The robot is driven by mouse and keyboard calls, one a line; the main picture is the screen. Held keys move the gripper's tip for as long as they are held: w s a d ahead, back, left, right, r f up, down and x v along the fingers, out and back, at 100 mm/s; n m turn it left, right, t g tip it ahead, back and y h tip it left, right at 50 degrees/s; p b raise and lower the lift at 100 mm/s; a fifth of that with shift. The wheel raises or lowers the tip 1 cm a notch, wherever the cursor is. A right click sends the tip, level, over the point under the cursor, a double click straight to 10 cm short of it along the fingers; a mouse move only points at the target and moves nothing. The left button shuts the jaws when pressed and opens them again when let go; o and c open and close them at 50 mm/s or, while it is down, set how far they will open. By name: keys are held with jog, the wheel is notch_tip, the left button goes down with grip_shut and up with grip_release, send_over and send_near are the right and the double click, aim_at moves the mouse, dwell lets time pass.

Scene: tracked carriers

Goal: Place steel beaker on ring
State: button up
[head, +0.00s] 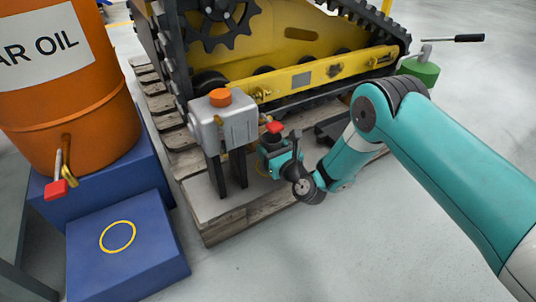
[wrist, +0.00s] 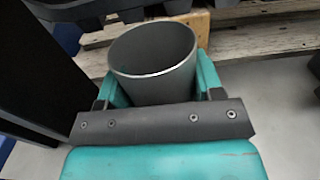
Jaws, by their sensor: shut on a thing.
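The steel beaker (wrist: 152,62) is a grey open-topped cup, upright and empty as far as I see, in the wrist view. My gripper (wrist: 158,84) is shut on it, with a teal finger on each side. In the head view my gripper (head: 274,156) is beside the grey tank on the pallet, and I cannot clearly make out the beaker there. The yellow ring (head: 117,237) is marked on top of a low blue block at the lower left, well left of my gripper.
An orange oil drum (head: 70,90) with a red-handled tap stands on a blue stand behind the block. A grey tank (head: 228,125) with an orange cap and a red-handled valve (head: 274,127) stands on the wooden pallet (head: 225,228). A yellow tracked carrier (head: 300,45) is behind.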

jog(key=shift+a+f+b, duration=0.25)
jog(key=shift+f+b, duration=0.05)
jog(key=shift+f, duration=0.5)
jog(key=shift+r, duration=0.15)
jog(key=o, duration=1)
jog(key=shift+o, duration=0.2)
jog(key=shift+s, duration=0.15)
